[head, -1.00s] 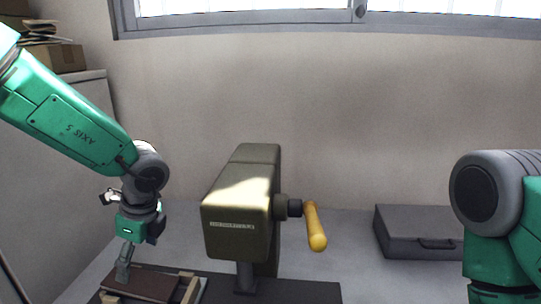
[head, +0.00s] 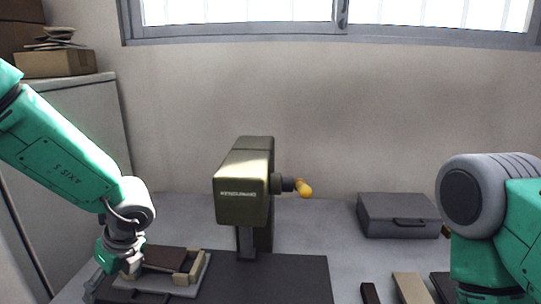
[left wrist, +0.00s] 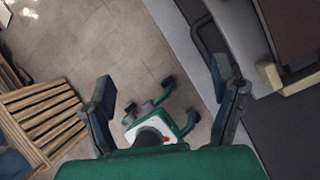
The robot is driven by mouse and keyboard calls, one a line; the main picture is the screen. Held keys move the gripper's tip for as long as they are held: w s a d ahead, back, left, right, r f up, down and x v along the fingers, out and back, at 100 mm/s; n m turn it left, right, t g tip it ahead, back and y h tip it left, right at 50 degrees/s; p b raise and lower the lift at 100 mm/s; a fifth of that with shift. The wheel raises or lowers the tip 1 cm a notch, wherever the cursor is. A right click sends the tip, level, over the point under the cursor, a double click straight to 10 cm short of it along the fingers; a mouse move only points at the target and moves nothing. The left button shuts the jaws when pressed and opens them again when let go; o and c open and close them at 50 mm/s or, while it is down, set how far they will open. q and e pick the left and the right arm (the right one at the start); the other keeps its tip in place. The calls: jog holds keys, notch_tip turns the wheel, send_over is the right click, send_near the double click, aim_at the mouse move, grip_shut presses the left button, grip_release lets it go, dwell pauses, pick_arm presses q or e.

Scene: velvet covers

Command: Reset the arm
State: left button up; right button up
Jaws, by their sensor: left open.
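My left arm (head: 62,165) comes in from the left in the head view and slopes down to its wrist. My left gripper (head: 98,286) is low at the left, beside a tray (head: 202,268) that holds a brown piece (head: 165,257); its fingertips are partly hidden there. In the left wrist view its two fingers stand wide apart (left wrist: 168,100) with nothing between them. My right arm (head: 500,225) shows at the right edge of the head view; its gripper is out of the picture.
An olive press (head: 242,200) with a yellow handle (head: 304,188) stands mid-bench on a dark mat (head: 290,280). A grey case (head: 398,220) lies at the back right. Strips (head: 410,288) lie front right. In the left wrist view, slatted wood (left wrist: 40,118) and a green-legged item (left wrist: 160,125) are on the floor.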

pick_arm(q)
jog(key=s+a+f+m+t+b, duration=0.15)
jog(key=s+f+m, duration=0.35)
jog(key=f+m, duration=0.7)
jog(key=s+a+f+m+t+b, duration=0.15)
jog(key=s+f+m, duration=0.45)
jog(key=m, duration=1.1)
jog(key=s+d+f+m+g+h, duration=0.1)
jog(key=s+d+f+m+h, duration=0.1)
jog(key=s+m, duration=0.7)
jog(key=s+d+f+m+g+h, duration=0.1)
jog(key=s+d+f+m, duration=0.3)
jog(key=s+m, duration=0.4)
jog(key=shift+s+f+m+g+h, duration=0.4)
jog(key=shift+f+m+h, duration=0.4)
jog(key=shift+m, duration=0.7)
pick_arm(e)
jog(key=shift+s+a+f, duration=0.1)
jog(key=shift+a+f, duration=0.05)
jog(key=shift+f, duration=0.6)
jog(key=shift+a+f, duration=0.1)
jog(key=shift+f, duration=0.65)
pick_arm(q)
jog(key=shift+d, duration=0.2)
pick_arm(e)
jog(key=shift+d, duration=0.15)
